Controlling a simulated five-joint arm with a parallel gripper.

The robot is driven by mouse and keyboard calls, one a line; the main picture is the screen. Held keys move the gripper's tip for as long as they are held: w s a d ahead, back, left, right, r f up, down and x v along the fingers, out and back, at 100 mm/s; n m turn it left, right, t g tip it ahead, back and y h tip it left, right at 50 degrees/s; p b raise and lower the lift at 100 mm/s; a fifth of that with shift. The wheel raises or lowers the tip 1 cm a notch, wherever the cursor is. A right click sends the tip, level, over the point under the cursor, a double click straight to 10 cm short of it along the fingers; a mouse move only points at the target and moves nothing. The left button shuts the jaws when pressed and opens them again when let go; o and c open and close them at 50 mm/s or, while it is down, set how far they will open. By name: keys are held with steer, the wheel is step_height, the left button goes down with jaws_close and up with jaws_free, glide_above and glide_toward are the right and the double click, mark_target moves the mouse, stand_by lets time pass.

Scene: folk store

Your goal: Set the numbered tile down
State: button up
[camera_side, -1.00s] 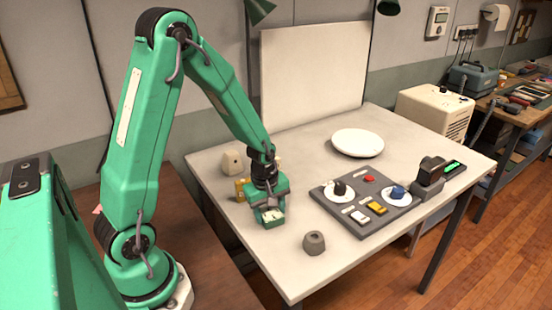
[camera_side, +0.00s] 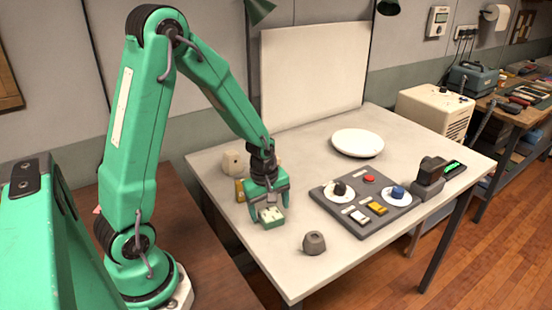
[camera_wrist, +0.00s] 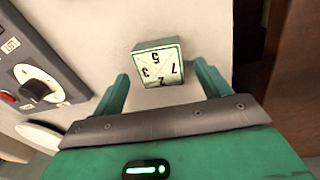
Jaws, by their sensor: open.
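The numbered tile (camera_side: 271,215) is a small block with a pale top and green edges. It rests on the white table (camera_side: 300,255). In the wrist view the tile (camera_wrist: 158,62) shows black digits on its top face, among them 5, 3, 7 and 2. My gripper (camera_side: 268,203) is just above and behind the tile in the side view. In the wrist view my gripper (camera_wrist: 160,82) has its two green fingers apart on either side of the tile's near end, with a gap to each side. Nothing is held.
A grey panel (camera_side: 345,216) with knobs and coloured buttons lies to the right. A grey faceted block (camera_side: 314,243) stands in front of it. A beige block (camera_side: 235,161) and a yellow piece (camera_side: 240,190) are behind my gripper. A white plate (camera_side: 358,143) lies at the back.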

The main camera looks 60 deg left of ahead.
step_height(320, 180, up, 10)
steer(key=s, duration=0.1)
steer(key=shift+s+d+r, duration=0.15)
steer(key=shift+r, duration=0.1)
stand_by(0.4)
stand_by(0.5)
step_height(320, 180, up, 7)
steer(key=m+t, duration=0.2)
steer(key=m, duration=0.5)
glide_above(266, 218)
steer(key=s+d, duration=0.4)
steer(key=s+d+r+m+t, duration=0.2)
steer(key=s+m, duration=0.4)
steer(key=m, duration=0.3)
step_height(266, 218, up, 3)
steer(key=shift+s+d+f+m, duration=0.15)
steer(key=shift+s+d+m, duration=0.15)
steer(key=shift+d, duration=0.35)
